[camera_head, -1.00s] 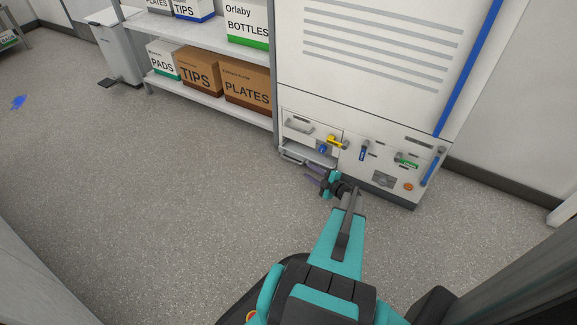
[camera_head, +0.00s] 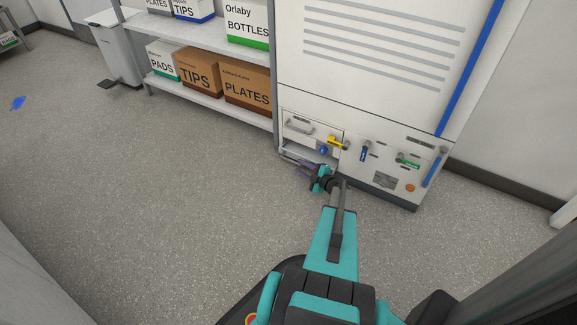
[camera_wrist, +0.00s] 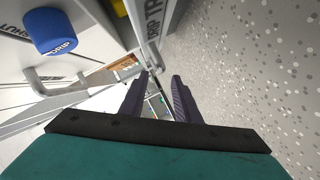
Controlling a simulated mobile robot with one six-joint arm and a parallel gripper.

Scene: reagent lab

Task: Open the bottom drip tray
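The bottom drip tray (camera_head: 296,148) is low at the left of the white machine, under an upper drawer (camera_head: 310,130). Its front edge juts out a little; how far is hard to tell, as my gripper covers part of it. In the wrist view the tray's front panel (camera_wrist: 153,30) carries a partly visible "DRIP TR" label and is seen nearly edge-on. My gripper (camera_head: 299,164) is low in front of the tray. In the wrist view its two dark fingers (camera_wrist: 163,80) are apart, with the tips close beside the panel's end. I see nothing clamped between them.
A blue knob marked DRIP (camera_wrist: 50,32) sits just above the tray, near a yellow lever (camera_head: 337,142). More valves, with blue (camera_head: 364,151) and green (camera_head: 408,160) tags, are to the right. A shelf with boxes (camera_head: 198,70) stands left. The floor in front is clear.

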